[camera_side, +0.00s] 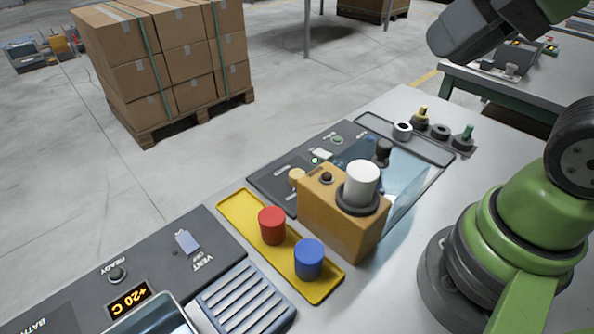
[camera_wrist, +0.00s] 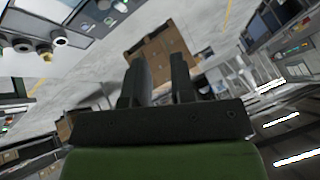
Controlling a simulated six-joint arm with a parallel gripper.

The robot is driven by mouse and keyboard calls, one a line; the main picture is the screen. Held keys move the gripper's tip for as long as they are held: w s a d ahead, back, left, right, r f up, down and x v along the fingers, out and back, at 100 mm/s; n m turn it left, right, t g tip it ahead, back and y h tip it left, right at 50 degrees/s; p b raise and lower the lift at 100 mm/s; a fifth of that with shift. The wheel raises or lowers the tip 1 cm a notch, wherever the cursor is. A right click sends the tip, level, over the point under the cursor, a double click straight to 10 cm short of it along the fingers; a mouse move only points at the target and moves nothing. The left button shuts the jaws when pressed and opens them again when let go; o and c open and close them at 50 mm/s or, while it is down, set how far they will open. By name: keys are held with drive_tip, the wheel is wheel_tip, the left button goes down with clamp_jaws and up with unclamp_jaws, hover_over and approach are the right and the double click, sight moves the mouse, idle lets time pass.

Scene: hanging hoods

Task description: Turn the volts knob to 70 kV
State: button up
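No label reading volts or kV is legible in either view, so I cannot tell which knob is the volts knob. In the side view, the middle dark panel (camera_side: 268,184) carries small controls and a lit green lamp (camera_side: 315,160). A black knob (camera_side: 384,150) stands at its right, by a bluish transparent surface. An orange box (camera_side: 330,213) with a white cylinder (camera_side: 362,182) on it hides part of this panel. My gripper (camera_wrist: 158,60) shows in the wrist view with two dark fingers apart and nothing between them. It is outside the side view, away from the panels.
A yellow tray (camera_side: 235,206) holds a red cylinder (camera_side: 272,226) and a blue cylinder (camera_side: 309,259). The left panel (camera_side: 70,318) reads READY, VENT OFF and +20 C. A rack (camera_side: 372,119) holds several small parts. Stacked cartons (camera_side: 165,62) stand on the floor beyond.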

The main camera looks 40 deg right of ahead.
drive_tip(key=o, duration=0.6)
drive_tip(key=w+n, duration=0.1)
drive_tip(key=w, duration=0.1)
drive_tip(key=w+n+g, duration=0.1)
drive_tip(key=w+n, duration=0.1)
drive_tip(key=shift+w+g, duration=0.3)
drive_tip(key=shift+w, duration=0.1)
drive_tip(key=n+g+h, duration=0.2)
drive_tip(key=n+g, duration=0.4)
drive_tip(key=n, duration=0.9)
hover_over(298, 173)
wheel_tip(298, 173, down, 20)
wheel_tip(298, 173, down, 10)
drive_tip(key=shift+r, duration=0.15)
drive_tip(key=c, duration=0.9)
